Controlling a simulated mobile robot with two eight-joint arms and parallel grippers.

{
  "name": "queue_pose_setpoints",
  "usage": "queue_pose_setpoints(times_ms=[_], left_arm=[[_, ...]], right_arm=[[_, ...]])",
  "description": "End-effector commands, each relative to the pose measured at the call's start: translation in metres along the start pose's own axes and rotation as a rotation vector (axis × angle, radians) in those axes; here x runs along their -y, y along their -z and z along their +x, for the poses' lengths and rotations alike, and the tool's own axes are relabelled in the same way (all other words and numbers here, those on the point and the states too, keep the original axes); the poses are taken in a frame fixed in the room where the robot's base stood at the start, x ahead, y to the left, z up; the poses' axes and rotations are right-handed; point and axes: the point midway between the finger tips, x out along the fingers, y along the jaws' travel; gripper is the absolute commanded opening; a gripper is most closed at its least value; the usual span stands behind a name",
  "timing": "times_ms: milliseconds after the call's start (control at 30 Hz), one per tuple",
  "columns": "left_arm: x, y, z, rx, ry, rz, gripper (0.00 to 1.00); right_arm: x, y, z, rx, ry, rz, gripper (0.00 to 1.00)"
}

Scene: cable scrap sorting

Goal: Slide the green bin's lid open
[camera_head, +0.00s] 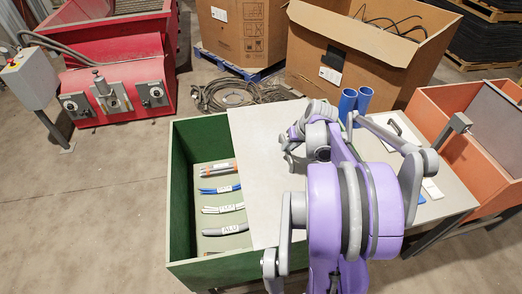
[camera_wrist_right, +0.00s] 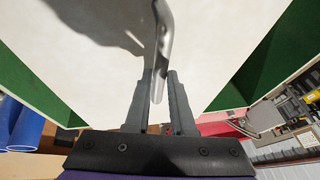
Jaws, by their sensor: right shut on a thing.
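The green bin (camera_head: 180,191) stands left of centre in the head view, its left part uncovered. Cable bundles lie inside with labels. Its pale grey lid (camera_head: 254,180) covers the right part; in the wrist view it is a broad pale panel (camera_wrist_right: 105,70) with green walls on both sides. A curved metal handle (camera_wrist_right: 162,42) rises from the lid. My right gripper (camera_head: 290,150) is over the lid; in the wrist view its fingers (camera_wrist_right: 160,82) are shut on the handle. My right arm hides much of the lid in the head view. My left gripper is not in view.
Two blue cups (camera_head: 356,100) stand behind my right arm. An orange bin (camera_head: 462,140) is at the right, a red machine (camera_head: 115,85) at the far left. Cardboard boxes (camera_head: 243,35) and a cable coil (camera_head: 225,95) are behind. The floor left of the green bin is clear.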

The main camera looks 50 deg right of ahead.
Motion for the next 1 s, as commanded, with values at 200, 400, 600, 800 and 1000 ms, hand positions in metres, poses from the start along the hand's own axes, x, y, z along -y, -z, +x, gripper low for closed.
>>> queue_pose_setpoints(times_ms=[200, 400, 600, 800, 1000], left_arm=[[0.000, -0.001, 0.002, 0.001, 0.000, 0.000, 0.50], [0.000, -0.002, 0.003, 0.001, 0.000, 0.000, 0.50], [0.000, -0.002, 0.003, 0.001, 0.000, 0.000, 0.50], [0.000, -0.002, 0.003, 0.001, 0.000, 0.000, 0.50], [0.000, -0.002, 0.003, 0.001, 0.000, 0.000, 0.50]], right_arm=[[-0.054, 0.004, -0.010, -0.002, -0.004, 0.005, 0.00], [-0.079, 0.006, -0.014, -0.001, -0.003, 0.002, 0.00], [-0.087, 0.007, -0.016, 0.000, -0.002, 0.001, 0.00], [-0.087, 0.007, -0.016, 0.000, -0.002, 0.000, 0.00], [-0.086, 0.007, -0.016, 0.000, -0.001, 0.000, 0.35]])
